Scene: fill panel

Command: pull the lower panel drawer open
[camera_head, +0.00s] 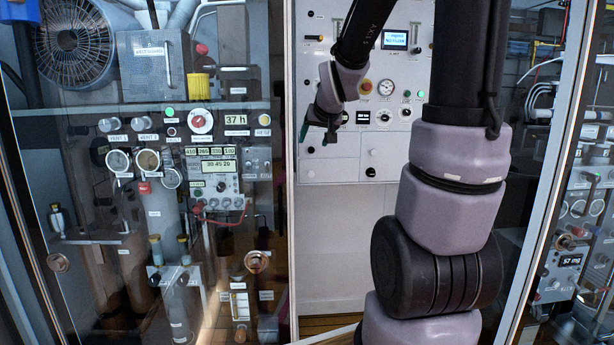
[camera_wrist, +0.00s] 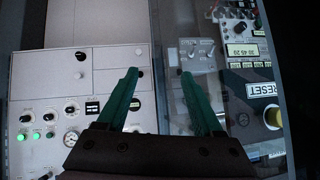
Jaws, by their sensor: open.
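My gripper (camera_head: 317,136) has green fingers and hangs at the panel's left side, apart from that knob. In the wrist view my gripper (camera_wrist: 160,75) is open and empty, over the panel's side edge.
Dials, buttons and a small display (camera_head: 395,40) cover the upper panel. A glass-fronted instrument rack (camera_head: 160,150) is close on the left, and another rack (camera_head: 575,230) is on the right. Below the drawers is a plain white surface (camera_head: 330,240).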

